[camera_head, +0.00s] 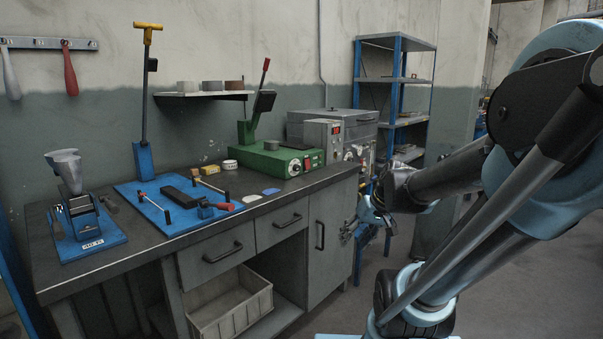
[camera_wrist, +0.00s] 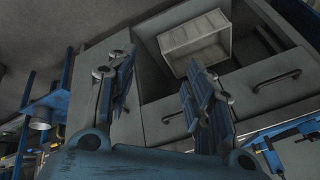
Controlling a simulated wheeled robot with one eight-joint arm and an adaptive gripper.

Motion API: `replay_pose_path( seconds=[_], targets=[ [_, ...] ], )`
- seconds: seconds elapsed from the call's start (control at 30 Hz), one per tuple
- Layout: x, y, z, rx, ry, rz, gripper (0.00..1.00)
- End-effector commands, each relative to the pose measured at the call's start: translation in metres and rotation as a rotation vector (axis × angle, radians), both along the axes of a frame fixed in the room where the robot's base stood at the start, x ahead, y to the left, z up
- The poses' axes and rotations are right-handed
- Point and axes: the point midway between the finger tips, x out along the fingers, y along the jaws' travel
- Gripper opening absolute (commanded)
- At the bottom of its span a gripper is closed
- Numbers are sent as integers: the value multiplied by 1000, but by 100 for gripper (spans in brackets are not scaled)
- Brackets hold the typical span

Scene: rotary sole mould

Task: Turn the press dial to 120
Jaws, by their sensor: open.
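A green press (camera_head: 281,158) with a red-tipped lever stands on the back right of the workbench. I cannot tell which control is the press dial, and no number is legible. My gripper (camera_head: 359,222) is open and empty, in front of the cabinet door and below the bench top, apart from both machines. In the wrist view, my gripper's fingers (camera_wrist: 158,65) are spread.
The workbench (camera_head: 260,208) has drawers, a cabinet door (camera_head: 332,235) and an open bay with a pale crate (camera_head: 232,309); the crate also shows in the wrist view (camera_wrist: 195,46). Tools lie on a blue mat (camera_head: 150,212). A blue-framed shelf rack (camera_head: 396,80) stands at the back right.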

Motion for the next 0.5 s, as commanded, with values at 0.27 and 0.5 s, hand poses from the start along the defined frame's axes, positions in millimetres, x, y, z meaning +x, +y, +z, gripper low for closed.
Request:
replay_pose_path(
  seconds=[0.27, 0.5],
  targets=[
    [73, 38, 28, 183, -141, 103, 48],
    [135, 61, 49, 327, -285, 166, 48]
  ],
)
